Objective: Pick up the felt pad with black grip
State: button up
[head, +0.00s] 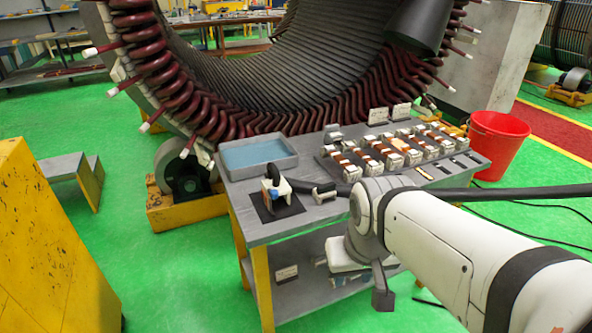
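A small white pad with an upright black grip (275,188) stands on a dark square mat (291,211) at the left front of the grey work table. A spot of blue shows on its side. My white arm comes in from the lower right and its wrist is in front of the table's front edge. The dark part hanging below the wrist seems to be my gripper (383,298). It is well to the right of the pad and apart from it. Its fingers cannot be made out, so open or shut does not show.
A grey tray with a blue inside (226,154) lies behind the pad. A small grey tool (323,192) lies to the right. Several copper-wound pieces (385,153) stand farther right. A red bucket (497,145) and the large stator (255,90) stand beyond.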

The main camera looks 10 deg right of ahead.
aim_at(324, 191)
jog(key=z, duration=0.15)
jog(key=i, duration=0.85)
jog(key=u, duration=0.05)
